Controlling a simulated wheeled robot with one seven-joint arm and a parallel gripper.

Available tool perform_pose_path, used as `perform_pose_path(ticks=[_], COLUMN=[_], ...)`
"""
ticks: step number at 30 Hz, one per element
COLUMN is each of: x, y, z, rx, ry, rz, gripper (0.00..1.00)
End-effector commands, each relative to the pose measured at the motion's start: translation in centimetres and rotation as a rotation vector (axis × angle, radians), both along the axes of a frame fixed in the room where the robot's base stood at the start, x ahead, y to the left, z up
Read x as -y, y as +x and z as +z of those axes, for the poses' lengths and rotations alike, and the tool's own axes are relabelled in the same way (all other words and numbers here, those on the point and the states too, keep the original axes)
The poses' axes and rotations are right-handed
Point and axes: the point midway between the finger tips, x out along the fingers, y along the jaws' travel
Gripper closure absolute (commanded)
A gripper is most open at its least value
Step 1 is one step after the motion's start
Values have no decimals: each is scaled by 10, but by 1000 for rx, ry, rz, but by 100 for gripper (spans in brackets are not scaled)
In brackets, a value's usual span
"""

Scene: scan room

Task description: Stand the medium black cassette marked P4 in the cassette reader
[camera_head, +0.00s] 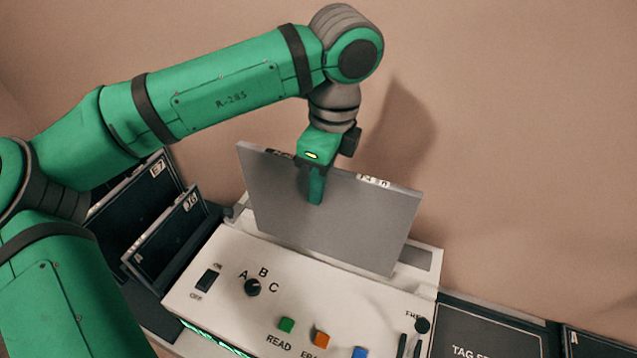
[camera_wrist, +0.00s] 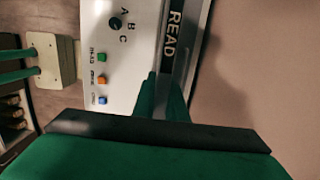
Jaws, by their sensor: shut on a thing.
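My gripper (camera_head: 316,190) is shut on the top edge of a flat plate-like cassette (camera_head: 330,215). Its grey face is toward the head camera, and small white labels on its top edge are too blurred to read surely. The cassette stands nearly upright at the back of the white cassette reader (camera_head: 225,262). Its lower edge meets the reader's rear strip; I cannot tell how deep it sits. In the wrist view a green finger (camera_wrist: 165,98) is over the reader (camera_wrist: 140,70), beside a dark strip marked READ (camera_wrist: 172,40). The cassette is hard to tell apart there.
Dark cassettes with white labels (camera_head: 165,235) stand in a rack at the left. The reader's front carries a switch, a knob (camera_head: 252,287) and coloured buttons (camera_head: 287,325). A dark panel (camera_head: 490,335) lies at the right. A bare wall rises close behind the reader.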

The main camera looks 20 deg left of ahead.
Motion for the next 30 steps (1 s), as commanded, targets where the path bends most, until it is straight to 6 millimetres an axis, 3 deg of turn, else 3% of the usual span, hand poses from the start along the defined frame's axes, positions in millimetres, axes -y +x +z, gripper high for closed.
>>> perform_pose_path(ticks=[30], x=[-1], y=[0], z=[-21], rx=[0], ry=[-1], rz=[2], gripper=[100])
